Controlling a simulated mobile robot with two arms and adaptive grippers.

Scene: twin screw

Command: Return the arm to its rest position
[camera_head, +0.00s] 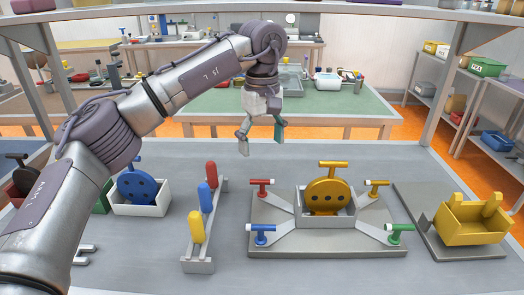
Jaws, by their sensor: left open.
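My left arm (190,78) comes in from the left and reaches up and across the workbench. My left gripper (261,140) hangs from it, pointing down, with its fingers apart and nothing between them. It is in the air above the far part of the grey bench (330,160), beyond the fixture with the yellow disc (328,190), and touches nothing that I can see. My right gripper does not show.
Red (262,187), blue (263,233), yellow (376,187) and green (400,233) T-handles surround the disc on a grey plate (330,245). A rack with coloured handles (197,265), a white box with a blue disc (150,208) and a yellow bin (470,225) stand around it.

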